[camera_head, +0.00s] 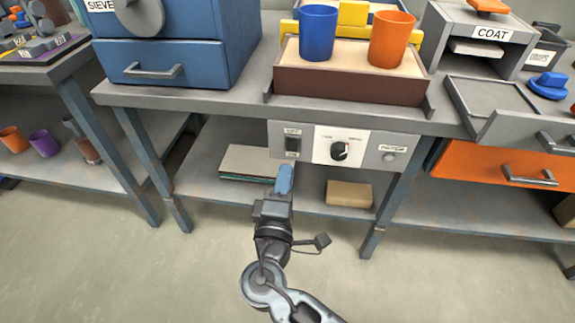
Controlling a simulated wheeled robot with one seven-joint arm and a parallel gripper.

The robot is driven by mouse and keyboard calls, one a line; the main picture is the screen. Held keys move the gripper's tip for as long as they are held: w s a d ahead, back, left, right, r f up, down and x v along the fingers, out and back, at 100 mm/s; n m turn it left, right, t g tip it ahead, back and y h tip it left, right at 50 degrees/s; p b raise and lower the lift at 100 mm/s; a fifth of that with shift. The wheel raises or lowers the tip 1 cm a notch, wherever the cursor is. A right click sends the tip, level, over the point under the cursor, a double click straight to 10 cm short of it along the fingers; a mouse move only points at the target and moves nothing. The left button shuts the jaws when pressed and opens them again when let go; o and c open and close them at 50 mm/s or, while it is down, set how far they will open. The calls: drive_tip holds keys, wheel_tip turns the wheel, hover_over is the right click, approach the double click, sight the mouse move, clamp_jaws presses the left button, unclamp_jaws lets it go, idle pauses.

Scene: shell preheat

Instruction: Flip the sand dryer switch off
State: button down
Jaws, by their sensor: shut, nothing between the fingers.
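A grey control panel (372,168) hangs under the front edge of the middle workbench. A dark rocker switch (292,144) sits at its left end with small labels too small to read, and I cannot tell its position. Above the panel, a brown box (345,88) with a sand-coloured top stands on the bench. My gripper (285,170) is shut and empty, its blue fingers pointing up just below the switch. I cannot tell how far the fingertips are from the panel.
A black knob (339,151) on a white plate is right of the switch. A blue cup (318,32) and an orange cup (391,38) stand on the box. A blue drawer unit (175,50) is left; an orange drawer (505,168) is right. The lower shelf holds a cardboard-coloured block (349,194).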

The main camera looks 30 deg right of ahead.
drive_tip(key=shift+r+v, duration=0.2)
drive_tip(key=shift+v, duration=0.65)
drive_tip(key=shift+r+v, duration=0.2)
drive_tip(key=shift+v, duration=0.6)
drive_tip(key=shift+r+v, duration=0.2)
drive_tip(key=shift+v, duration=0.65)
